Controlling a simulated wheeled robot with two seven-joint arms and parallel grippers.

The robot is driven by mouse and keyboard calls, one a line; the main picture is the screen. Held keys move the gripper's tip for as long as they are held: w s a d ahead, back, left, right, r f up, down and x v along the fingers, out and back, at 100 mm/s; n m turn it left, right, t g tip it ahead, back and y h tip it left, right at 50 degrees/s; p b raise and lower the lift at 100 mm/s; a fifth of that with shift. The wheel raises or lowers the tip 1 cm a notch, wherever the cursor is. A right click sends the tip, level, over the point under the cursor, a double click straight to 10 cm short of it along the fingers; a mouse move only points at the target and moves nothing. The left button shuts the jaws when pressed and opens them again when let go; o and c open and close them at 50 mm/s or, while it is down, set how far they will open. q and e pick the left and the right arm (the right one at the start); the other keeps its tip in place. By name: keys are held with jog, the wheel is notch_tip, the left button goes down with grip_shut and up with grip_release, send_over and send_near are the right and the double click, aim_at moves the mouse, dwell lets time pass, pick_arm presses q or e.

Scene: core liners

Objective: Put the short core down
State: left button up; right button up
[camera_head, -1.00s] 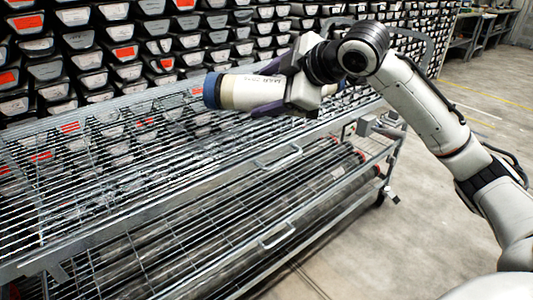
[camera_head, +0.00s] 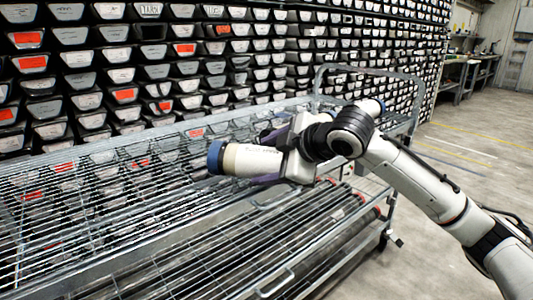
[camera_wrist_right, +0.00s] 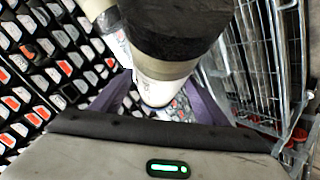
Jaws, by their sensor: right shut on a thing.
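The short core (camera_head: 250,160) is a cream tube with a blue cap on its left end and writing on its side. My right gripper (camera_head: 275,160) is shut around it, with purple fingers on either side. The core lies about level, over or close to the wire-mesh top of the trolley (camera_head: 120,200). I cannot tell whether it touches the mesh. My left gripper is not in view.
A wall of core trays (camera_head: 150,70) with white and orange labels stands behind the trolley. The left part of the mesh top is clear. A raised rail (camera_head: 365,70) closes the trolley's far right end. Long tubes (camera_head: 320,215) lie on the lower shelf.

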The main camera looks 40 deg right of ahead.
jog(key=shift+f, duration=0.2)
jog(key=o, duration=2.1)
jog(key=shift+f, duration=0.4)
